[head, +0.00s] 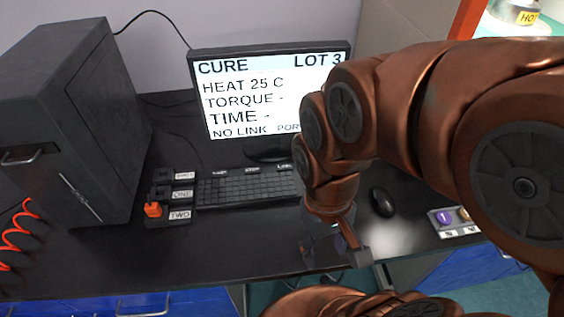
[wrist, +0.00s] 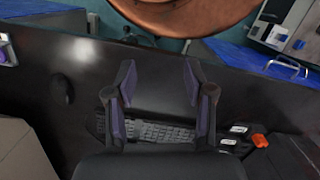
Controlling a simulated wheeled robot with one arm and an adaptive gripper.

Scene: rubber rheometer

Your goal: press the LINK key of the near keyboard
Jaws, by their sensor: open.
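The black keyboard (head: 245,190) lies on the dark desk below the monitor, with white labels along its back edge. The LINK label (head: 285,167) is at the back right, close beside my arm; the keyboard's right end is hidden by my arm. My gripper (wrist: 160,80) is open and empty, its two purple-padded fingers spread. In the head view it hangs over the desk's front part, partly hidden and hard to make out. The keyboard (wrist: 152,132) also shows in the wrist view, behind and between the fingers, apart from them. No LINK label is readable there.
The monitor (head: 225,88) reads NO LINK. A port block (head: 180,193) with an orange plug (head: 153,209) at TWO is left of the keyboard, beside a black tower (head: 75,120). A mouse (head: 382,201) and a button panel (head: 443,218) are right. The desk's front is mostly clear.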

